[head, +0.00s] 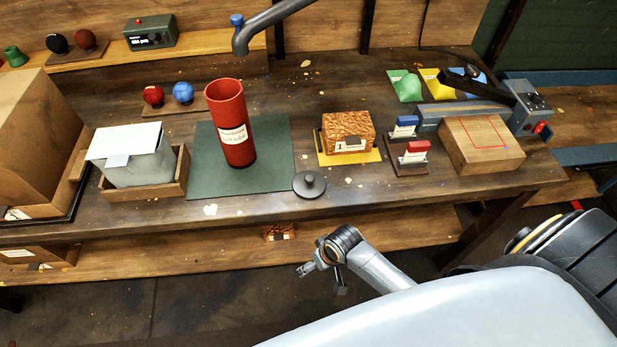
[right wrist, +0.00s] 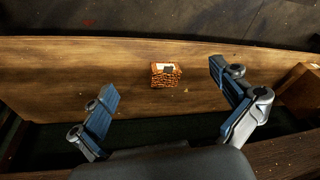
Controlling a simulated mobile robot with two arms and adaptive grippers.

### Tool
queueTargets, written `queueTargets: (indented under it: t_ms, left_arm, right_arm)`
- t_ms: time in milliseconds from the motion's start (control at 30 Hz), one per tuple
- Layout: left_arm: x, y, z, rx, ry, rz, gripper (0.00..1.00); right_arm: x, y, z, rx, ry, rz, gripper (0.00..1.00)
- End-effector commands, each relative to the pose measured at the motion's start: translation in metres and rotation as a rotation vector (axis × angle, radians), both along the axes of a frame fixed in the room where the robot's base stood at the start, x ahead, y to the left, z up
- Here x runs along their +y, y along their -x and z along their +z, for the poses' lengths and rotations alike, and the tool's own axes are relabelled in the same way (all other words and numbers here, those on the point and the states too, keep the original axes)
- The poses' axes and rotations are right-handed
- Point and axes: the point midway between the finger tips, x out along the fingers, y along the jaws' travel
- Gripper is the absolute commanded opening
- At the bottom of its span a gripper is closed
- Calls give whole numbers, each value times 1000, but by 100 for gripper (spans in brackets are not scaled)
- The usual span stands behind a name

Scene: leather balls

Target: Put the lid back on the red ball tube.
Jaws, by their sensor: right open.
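The red ball tube (head: 236,150) stands upright on a dark green mat (head: 275,145), with a white label and an open top. I cannot see down to its bottom. A dark round lid with a knob (head: 309,186) lies flat near the table's front edge, right of the tube and beside the mat's corner. My right gripper (head: 322,278) is in front of the table, below its front edge and apart from the lid. In the right wrist view its fingers (right wrist: 164,88) are spread wide with nothing between them. My left gripper is not in view.
A grey box (head: 130,160) in a wooden tray stands left of the mat. A patterned box (head: 347,130) on a yellow mat and red and blue card holders (head: 415,155) stand right. A grey curved pipe (head: 265,22) hangs above. A lower shelf (head: 180,258) holds a small patterned box (right wrist: 165,78).

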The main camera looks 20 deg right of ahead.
Motion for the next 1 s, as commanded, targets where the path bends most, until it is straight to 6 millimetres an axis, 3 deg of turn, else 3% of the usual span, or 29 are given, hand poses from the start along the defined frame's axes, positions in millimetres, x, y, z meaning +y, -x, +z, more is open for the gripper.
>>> queueTargets:
  t_ms: [33,100,400,733,1000]
  left_arm:
    - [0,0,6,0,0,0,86]
    - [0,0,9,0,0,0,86]
    - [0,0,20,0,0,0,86]
    - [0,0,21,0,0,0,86]
    - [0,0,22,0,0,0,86]
  right_arm:
    - [6,-10,31,-14,-12,10,100]
    - [15,-16,64,-19,-29,26,100]
    - [41,-25,186,-37,-70,112,100]
    - [43,-65,226,40,-69,127,100]
    - [8,-114,283,147,1,45,100]
